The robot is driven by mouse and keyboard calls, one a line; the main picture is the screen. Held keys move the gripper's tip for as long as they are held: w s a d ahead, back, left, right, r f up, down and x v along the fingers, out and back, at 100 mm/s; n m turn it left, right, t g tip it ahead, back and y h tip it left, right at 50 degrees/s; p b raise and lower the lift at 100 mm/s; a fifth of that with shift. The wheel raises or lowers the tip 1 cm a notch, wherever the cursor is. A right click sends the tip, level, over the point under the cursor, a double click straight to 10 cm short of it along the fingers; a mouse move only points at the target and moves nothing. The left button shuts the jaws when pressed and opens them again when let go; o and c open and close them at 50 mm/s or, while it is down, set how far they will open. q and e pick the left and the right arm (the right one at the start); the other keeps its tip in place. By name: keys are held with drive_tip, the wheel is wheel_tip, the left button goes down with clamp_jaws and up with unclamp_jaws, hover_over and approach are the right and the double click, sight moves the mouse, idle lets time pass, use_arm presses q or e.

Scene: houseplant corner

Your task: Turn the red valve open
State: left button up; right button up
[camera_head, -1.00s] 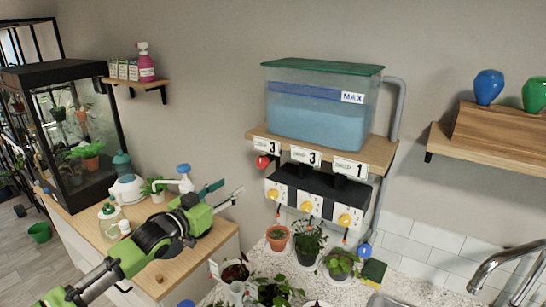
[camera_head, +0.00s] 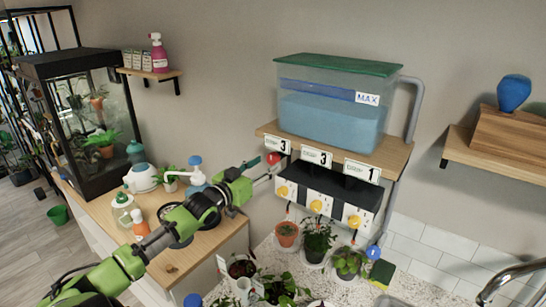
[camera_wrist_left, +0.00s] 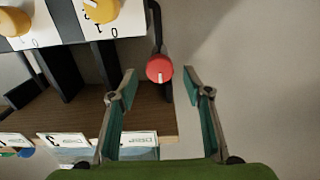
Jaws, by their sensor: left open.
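The red valve (camera_head: 273,158) is a small round knob below the left end of the shelf under the water tank. In the left wrist view the red valve (camera_wrist_left: 160,68) shows a white mark on its face. My left gripper (camera_head: 264,167) is open, its fingers pointing at the knob from the left. In the left wrist view the fingertips of my left gripper (camera_wrist_left: 160,78) stand apart on either side of the knob, with gaps on both sides. I cannot tell how deep the knob lies between them. My right gripper is not in view.
The water tank (camera_head: 330,110) stands on a wooden shelf (camera_head: 392,155). A dispenser with yellow knobs (camera_head: 320,206) hangs below, close to the red valve. Potted plants (camera_head: 318,240) stand under it. A wooden cabinet top (camera_head: 190,255) with bottles lies below my left arm.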

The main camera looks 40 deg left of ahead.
sight(271, 160)
use_arm(q)
drive_tip(key=w, duration=0.3)
drive_tip(key=shift+w+a+r+p, duration=0.15)
drive_tip(key=shift+a+r+p, duration=0.05)
drive_tip(key=shift+p, duration=0.2)
drive_tip(key=shift+w+a+f, duration=0.1)
drive_tip(key=shift+w+f, duration=0.05)
drive_tip(key=shift+w, duration=0.6)
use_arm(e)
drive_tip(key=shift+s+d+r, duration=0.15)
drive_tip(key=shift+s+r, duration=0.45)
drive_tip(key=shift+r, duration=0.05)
use_arm(q)
drive_tip(key=c, duration=1.1)
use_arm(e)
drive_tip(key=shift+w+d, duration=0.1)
